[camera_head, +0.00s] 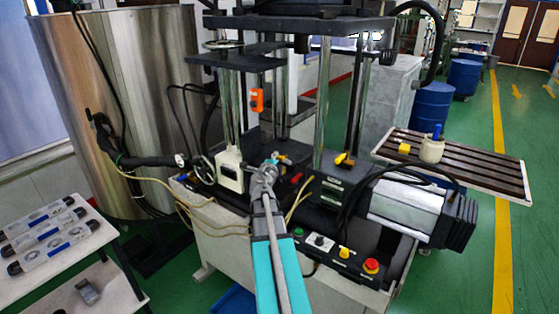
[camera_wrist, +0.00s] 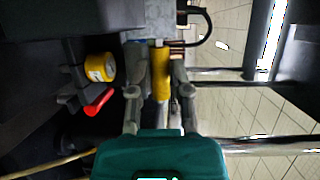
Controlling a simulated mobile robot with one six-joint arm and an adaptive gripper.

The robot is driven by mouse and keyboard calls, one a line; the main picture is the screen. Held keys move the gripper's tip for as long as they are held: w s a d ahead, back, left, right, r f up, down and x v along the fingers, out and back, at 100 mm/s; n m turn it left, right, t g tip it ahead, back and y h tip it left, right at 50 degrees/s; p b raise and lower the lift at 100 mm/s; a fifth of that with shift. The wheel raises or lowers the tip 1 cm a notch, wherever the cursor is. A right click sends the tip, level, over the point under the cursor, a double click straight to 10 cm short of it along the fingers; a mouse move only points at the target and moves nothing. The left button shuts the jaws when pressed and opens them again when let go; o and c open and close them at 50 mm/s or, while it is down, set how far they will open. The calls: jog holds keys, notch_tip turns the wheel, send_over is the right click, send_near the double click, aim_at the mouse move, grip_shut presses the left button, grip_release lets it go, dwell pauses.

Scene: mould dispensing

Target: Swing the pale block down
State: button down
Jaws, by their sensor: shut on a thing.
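My gripper (camera_head: 270,164) is at the middle of the machine in the head view, at the end of my teal arm. In the wrist view my gripper (camera_wrist: 158,78) is shut on a yellow handle (camera_wrist: 161,76), which lies between its two grey fingers. A bit of yellow (camera_head: 283,158) shows beside the fingertips in the head view. A pale block (camera_head: 229,171) with a dark window stands on the machine bed, left of my gripper and apart from it. Whether the yellow handle joins the pale block is hidden. I cannot make out the pale block in the wrist view.
Steel posts (camera_head: 321,95) carry a dark plate (camera_head: 300,24) above. A red lever (camera_wrist: 98,102) and a yellow cylinder (camera_wrist: 100,67) lie left of the fingers. A motor (camera_head: 408,202) and button panel (camera_head: 345,252) are at the front right. Yellowish hoses (camera_head: 170,198) run at the left.

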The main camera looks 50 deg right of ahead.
jog(key=shift+w, duration=0.1)
jog(key=c, duration=0.6)
grip_release()
jog(key=shift+f, duration=0.1)
jog(key=shift+o, duration=0.2)
jog(key=shift+c, duration=0.4)
